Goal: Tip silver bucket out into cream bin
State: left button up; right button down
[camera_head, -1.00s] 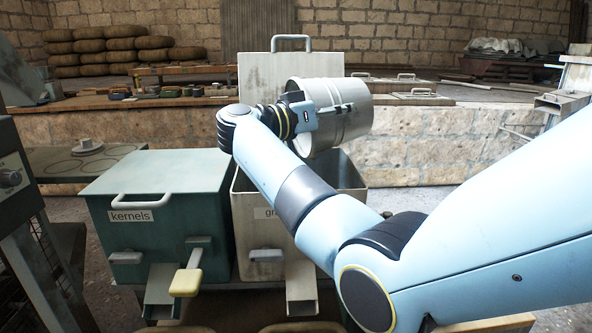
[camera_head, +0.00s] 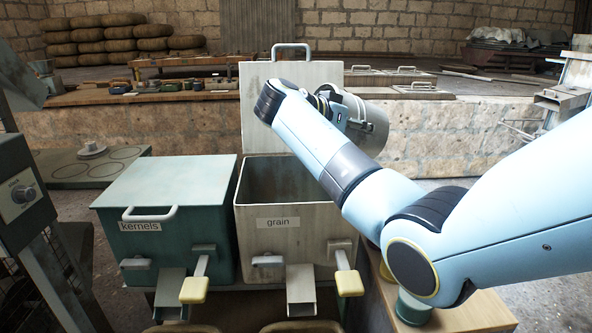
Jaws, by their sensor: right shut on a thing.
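The silver bucket (camera_head: 374,128) is held up behind my right arm, above and to the right of the cream bin. The arm hides much of it, so its tilt and contents cannot be told. My right gripper (camera_head: 342,110) is shut on the bucket's side. The cream bin (camera_head: 261,244), labelled "grain", stands in the middle with its lid (camera_head: 258,110) raised at the back. Its open top shows dark inner walls; the bottom is hidden. My left gripper is not in view.
A closed green bin (camera_head: 160,190) labelled "kernels" stands left of the cream bin. Yellow-tipped levers (camera_head: 349,283) and chutes (camera_head: 300,290) jut out in front. A wooden bench top (camera_head: 468,313) with a green object (camera_head: 413,307) lies at lower right. A low stone wall runs behind.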

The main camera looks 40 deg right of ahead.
aim_at(383, 130)
jog(key=d+r+y+p, duration=0.1)
jog(key=y+p, duration=0.1)
jog(key=s+d+r+t+y+p, duration=0.1)
jog(key=p, duration=0.2)
jog(key=shift+d+r+m+y, duration=0.25)
jog(key=shift+d+m+y, duration=0.05)
jog(key=shift+y, duration=0.1)
jog(key=y+p, duration=0.1)
jog(key=p, duration=0.1)
jog(key=d+f+y+p, duration=0.1)
jog(key=p, duration=0.1)
jog(key=shift+s+d+t+y+p, duration=0.1)
jog(key=shift+d+t+y+p, duration=0.05)
jog(key=shift+t+y+p, duration=0.25)
jog(key=d+r+y+p, duration=0.1)
jog(key=y+p, duration=0.1)
jog(key=p, duration=0.1)
jog(key=d+r+t+y+p, duration=0.1)
jog(key=p, duration=0.3)
jog(key=s+d+r+m+t+y+p, duration=0.1)
jog(key=y+p, duration=0.1)
jog(key=p, duration=0.2)
jog(key=shift+d+r+y, duration=0.1)
jog(key=shift+d+y, duration=0.05)
jog(key=shift+y, duration=0.15)
jog(key=shift+w+d+r+y+p, duration=0.1)
jog(key=shift+r+y+p, duration=0.05)
jog(key=shift+y+p, duration=0.5)
